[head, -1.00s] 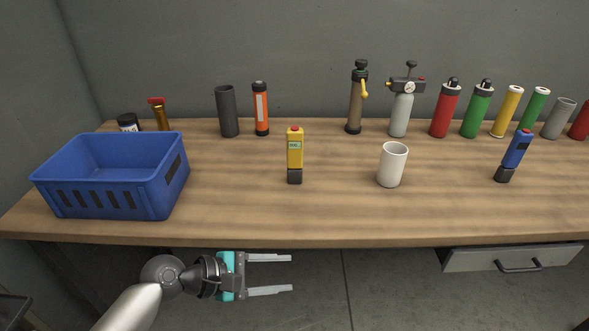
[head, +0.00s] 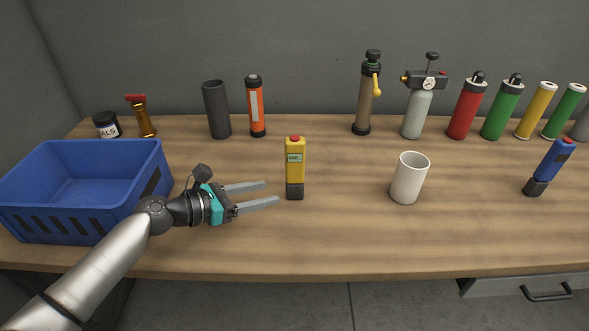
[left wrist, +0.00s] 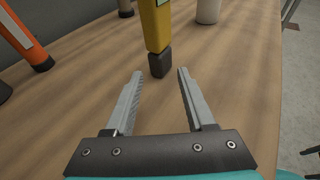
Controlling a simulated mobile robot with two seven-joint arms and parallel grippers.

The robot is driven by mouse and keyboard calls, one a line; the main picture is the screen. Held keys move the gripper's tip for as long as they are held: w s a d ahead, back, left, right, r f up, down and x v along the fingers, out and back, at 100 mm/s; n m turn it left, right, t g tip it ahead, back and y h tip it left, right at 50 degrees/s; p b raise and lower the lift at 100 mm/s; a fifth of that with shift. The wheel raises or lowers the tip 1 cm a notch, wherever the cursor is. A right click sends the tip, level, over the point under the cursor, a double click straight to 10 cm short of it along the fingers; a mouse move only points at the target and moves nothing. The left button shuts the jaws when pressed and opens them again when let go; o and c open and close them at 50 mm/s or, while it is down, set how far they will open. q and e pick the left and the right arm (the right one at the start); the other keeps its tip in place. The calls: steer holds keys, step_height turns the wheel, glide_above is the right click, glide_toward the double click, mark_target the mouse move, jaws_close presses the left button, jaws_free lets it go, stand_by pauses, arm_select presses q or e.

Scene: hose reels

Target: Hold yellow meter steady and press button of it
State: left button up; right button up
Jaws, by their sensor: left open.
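The yellow meter (head: 296,160) stands upright on the wooden table in the head view, with a red button (head: 295,139) on top, a small display and a dark base. In the left wrist view the yellow meter (left wrist: 155,25) shows just beyond the fingertips, its top cut off. My left gripper (head: 272,192) is open and empty, close to the left of the meter and pointing at it. Its fingers show in the left wrist view (left wrist: 160,72), with the meter's base ahead of the gap and not between them. My right gripper is not in view.
A blue crate (head: 145,201) stands at the left behind my left arm. A white cup (head: 409,178) stands right of the meter, and a blue meter (head: 551,166) is at far right. An orange tube (head: 256,106) and several cylinders line the back. The table front is clear.

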mark_target(291, 199)
arm_select(q)
steer(key=b+x, duration=0.2)
steer(key=x, duration=0.2)
steer(key=shift+d+f, duration=0.1)
steer(key=shift+f, duration=0.05)
steer(key=x, duration=0.3)
steer(key=shift+w+d, duration=0.25)
steer(key=shift+d, duration=0.1)
steer(key=shift+f, duration=0.1)
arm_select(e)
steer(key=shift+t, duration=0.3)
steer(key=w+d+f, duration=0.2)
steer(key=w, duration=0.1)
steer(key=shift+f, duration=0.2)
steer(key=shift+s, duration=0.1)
arm_select(q)
steer(key=c, duration=0.8)
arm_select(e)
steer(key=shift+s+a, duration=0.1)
arm_select(q)
steer(key=shift+c, duration=0.2)
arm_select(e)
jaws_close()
